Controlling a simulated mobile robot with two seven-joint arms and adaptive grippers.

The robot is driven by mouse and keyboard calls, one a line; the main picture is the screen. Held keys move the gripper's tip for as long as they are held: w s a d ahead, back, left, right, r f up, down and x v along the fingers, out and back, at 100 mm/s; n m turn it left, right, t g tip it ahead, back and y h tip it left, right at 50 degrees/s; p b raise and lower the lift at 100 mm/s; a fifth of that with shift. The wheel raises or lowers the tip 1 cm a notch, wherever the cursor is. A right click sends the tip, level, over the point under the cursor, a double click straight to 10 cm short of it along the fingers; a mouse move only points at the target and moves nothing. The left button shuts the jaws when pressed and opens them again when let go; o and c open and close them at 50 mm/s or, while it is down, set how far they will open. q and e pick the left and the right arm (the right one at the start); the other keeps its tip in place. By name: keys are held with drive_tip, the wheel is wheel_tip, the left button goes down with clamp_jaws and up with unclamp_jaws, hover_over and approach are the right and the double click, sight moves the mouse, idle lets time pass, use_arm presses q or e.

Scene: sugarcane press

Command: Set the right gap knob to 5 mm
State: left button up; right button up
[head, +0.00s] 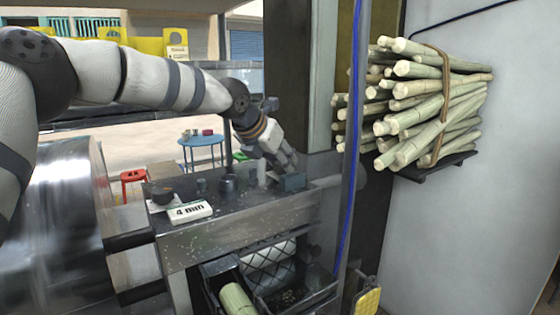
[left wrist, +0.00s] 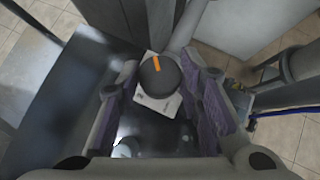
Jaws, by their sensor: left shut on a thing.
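The right gap knob (left wrist: 158,77) is a round black knob with an orange pointer mark, on a pale plate (left wrist: 158,104) in the left wrist view. The mark points up and slightly left in that view. My left gripper (head: 286,163) reaches down at the right end of the press top, and it also shows in the left wrist view (left wrist: 162,85) with a finger on each side of the knob, shut on it. In the head view the gripper hides this knob. A white sign (head: 192,211) reads "4 mm". My right gripper is not in view.
Another dark knob (head: 163,195) sits at the left end of the metal press top (head: 235,240). Small dark cups (head: 228,184) stand in the middle. A large metal drum (head: 72,220) is at left.

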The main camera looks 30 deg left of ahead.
use_arm(q)
drive_tip(key=shift+w+a+f+m+h+b, duration=0.1)
drive_tip(key=shift+f+m+h+b, duration=0.2)
drive_tip(key=shift+m+h, duration=0.1)
drive_tip(key=m+h+b, duration=0.2)
drive_tip(key=m+g+h+b, duration=0.1)
drive_tip(key=m, duration=0.1)
drive_tip(key=shift+w+a+f, duration=0.1)
drive_tip(key=shift+a+f, duration=0.1)
drive_tip(key=shift+f, duration=0.05)
drive_tip(key=shift+m+g+h, duration=0.3)
drive_tip(key=shift+m, duration=0.3)
drive_tip(key=shift+r+m+g+h+b, duration=0.3)
drive_tip(key=shift+m+g+h, duration=0.1)
drive_tip(key=shift+m, duration=0.3)
drive_tip(key=shift+m+g+h, duration=0.3)
drive_tip(key=shift+m+h, duration=0.1)
drive_tip(key=shift+m, duration=0.2)
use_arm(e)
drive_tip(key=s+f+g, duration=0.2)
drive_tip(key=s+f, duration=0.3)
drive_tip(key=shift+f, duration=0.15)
use_arm(q)
drive_tip(key=shift+m, duration=0.4)
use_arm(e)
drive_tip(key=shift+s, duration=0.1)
use_arm(q)
drive_tip(key=o, duration=1.1)
drive_tip(key=shift+r, duration=0.1)
